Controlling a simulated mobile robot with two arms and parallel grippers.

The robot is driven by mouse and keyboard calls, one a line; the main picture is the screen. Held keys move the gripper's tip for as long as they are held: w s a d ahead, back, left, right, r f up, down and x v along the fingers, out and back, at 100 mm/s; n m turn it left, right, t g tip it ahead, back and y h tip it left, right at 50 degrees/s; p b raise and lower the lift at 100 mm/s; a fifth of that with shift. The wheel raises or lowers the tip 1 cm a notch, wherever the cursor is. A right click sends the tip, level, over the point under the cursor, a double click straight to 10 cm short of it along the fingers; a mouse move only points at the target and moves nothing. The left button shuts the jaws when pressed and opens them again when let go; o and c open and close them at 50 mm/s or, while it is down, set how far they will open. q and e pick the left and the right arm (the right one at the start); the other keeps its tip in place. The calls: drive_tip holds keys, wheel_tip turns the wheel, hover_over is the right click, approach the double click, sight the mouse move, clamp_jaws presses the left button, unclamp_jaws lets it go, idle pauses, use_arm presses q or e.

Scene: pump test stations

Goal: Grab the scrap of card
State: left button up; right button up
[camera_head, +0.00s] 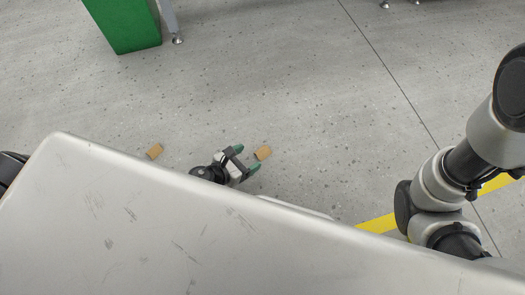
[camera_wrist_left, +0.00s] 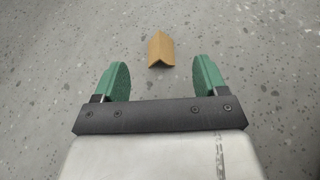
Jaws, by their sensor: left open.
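Two small brown pieces of card lie on the grey floor in the head view. One scrap of card (camera_head: 264,153) is just beyond the fingertips of my left gripper (camera_head: 247,160). The other scrap (camera_head: 155,151) lies further left, near the edge of the metal surface. In the left wrist view a folded scrap of card (camera_wrist_left: 161,50) lies ahead of my left gripper (camera_wrist_left: 161,72), roughly centred between its green fingers. The left gripper is open and empty. My right arm shows at the right of the head view, but its gripper is out of view.
A large scuffed metal surface (camera_head: 150,220) fills the lower part of the head view and hides the floor below it. A green bin (camera_head: 125,25) stands at the top left beside a metal leg (camera_head: 171,20). A yellow floor line (camera_head: 378,224) runs at the right. Floor around the scraps is clear.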

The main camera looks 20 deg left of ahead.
sight(261, 150)
use_arm(q)
drive_tip(key=b+x, duration=0.1)
drive_tip(key=x, duration=0.4)
drive_tip(key=c, duration=1)
drive_tip(key=shift+a+r, duration=0.1)
